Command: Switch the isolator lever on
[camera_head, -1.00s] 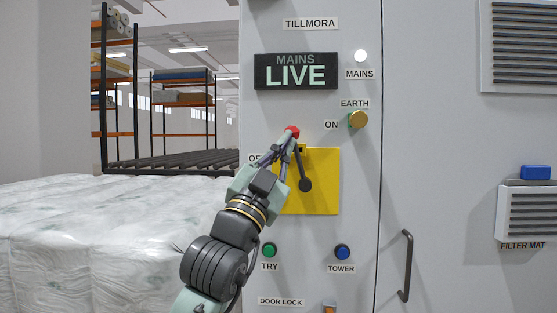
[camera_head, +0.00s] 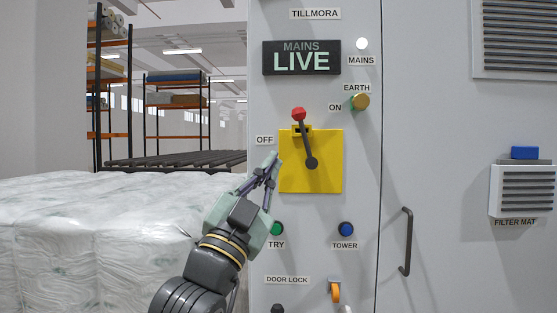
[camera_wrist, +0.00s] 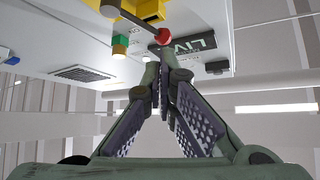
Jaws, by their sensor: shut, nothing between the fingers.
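The isolator lever (camera_head: 304,135) is a dark bar with a red knob (camera_head: 298,114) on a yellow plate (camera_head: 328,180). It stands nearly upright, its knob leaning slightly left, near the top of the plate. The "OFF" label (camera_head: 264,140) is left of the plate; the "ON" label (camera_head: 335,107) is at its upper right. The sign (camera_head: 301,58) reads MAINS LIVE. My gripper (camera_head: 270,163) is shut and empty, at the plate's left edge, below and left of the knob and apart from it. In the wrist view the red knob (camera_wrist: 163,37) shows beyond the fingertips.
A brass knob (camera_head: 360,102) is under the EARTH label. Green TRY (camera_head: 277,229) and blue TOWER (camera_head: 345,229) buttons sit below the plate. A door handle (camera_head: 406,241) projects at right. Wrapped bales (camera_head: 100,235) fill the lower left.

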